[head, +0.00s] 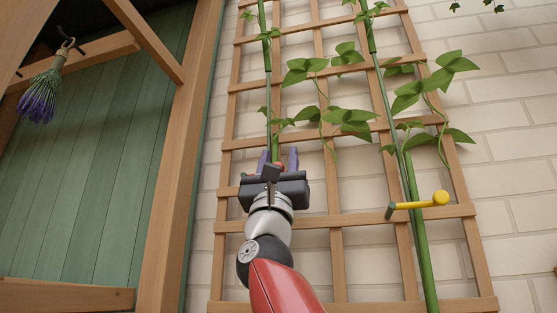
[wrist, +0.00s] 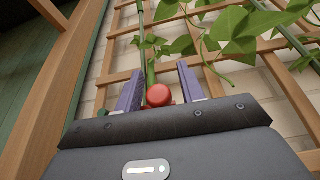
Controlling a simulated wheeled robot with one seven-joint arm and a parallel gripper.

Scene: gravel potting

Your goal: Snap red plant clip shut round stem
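The red plant clip (wrist: 159,95) shows in the wrist view as a round red knob with a little more red beneath it. It sits between my gripper's two purple fingers, in front of the green stem (wrist: 151,73). My gripper (head: 278,158) is open, with its fingers spread either side of the clip and stem. In the head view only a bit of the red clip (head: 279,164) shows between the fingers. Its jaws are hidden, so I cannot tell whether they are round the stem. The stem (head: 268,70) runs up the trellis.
A wooden trellis (head: 320,228) stands against a pale brick wall (head: 510,120). Leaves (head: 347,118) hang right of my gripper. A yellow-and-green peg-like piece (head: 440,198) sticks out near the right stem (head: 418,240). A wooden post (head: 180,180) and hanging lavender (head: 42,92) are left.

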